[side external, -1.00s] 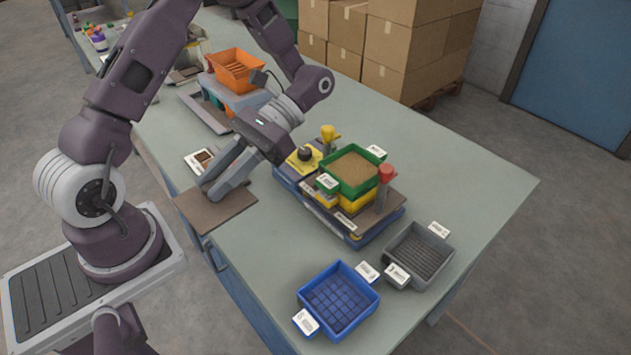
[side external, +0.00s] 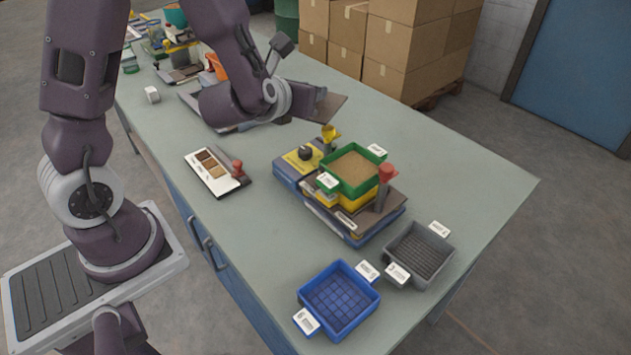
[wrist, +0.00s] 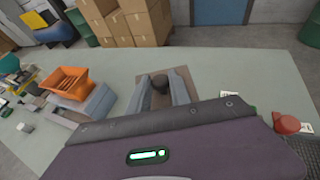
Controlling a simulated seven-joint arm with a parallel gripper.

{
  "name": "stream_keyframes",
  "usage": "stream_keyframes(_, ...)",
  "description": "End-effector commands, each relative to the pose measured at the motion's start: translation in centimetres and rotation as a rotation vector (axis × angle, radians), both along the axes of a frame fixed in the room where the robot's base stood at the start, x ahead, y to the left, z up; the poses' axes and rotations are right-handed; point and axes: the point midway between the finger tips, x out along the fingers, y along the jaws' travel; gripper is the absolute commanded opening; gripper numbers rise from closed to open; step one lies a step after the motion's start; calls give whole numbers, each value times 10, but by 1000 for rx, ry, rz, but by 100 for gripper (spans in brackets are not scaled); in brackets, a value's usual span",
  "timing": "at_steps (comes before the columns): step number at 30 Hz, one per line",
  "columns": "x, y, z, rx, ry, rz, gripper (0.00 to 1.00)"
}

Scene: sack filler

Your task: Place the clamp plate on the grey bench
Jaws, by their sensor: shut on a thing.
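The clamp plate (side external: 327,106) is a flat brown plate with a dark knob. In the side view it is beyond my wrist, over the far part of the grey bench (side external: 440,170), looking slightly tilted. In the wrist view, my gripper (wrist: 160,88) is shut on the dark knob, with a finger on each side and the plate (wrist: 184,76) below. I cannot tell whether the plate touches the bench. My wrist hides part of the plate and the fingertips in the side view.
A sack-filling station with a green sand tray (side external: 356,170) stands mid-bench. A blue tray (side external: 338,300) and a grey tray (side external: 418,255) are at the near right. An orange bin (wrist: 68,83) is left of my gripper. A sample card (side external: 215,172) lies near the front edge. The far right bench is clear.

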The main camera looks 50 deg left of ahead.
Motion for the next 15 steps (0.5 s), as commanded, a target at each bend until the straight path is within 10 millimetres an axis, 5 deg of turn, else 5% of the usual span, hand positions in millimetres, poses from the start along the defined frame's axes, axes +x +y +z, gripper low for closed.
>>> stream_keyframes(8,7,-20,6,0,-1,-116,0)
stream_keyframes(11,4,-8,2,-2,0,-46,0)
stream_keyframes(15,-15,33,-10,-1,2,208,0)
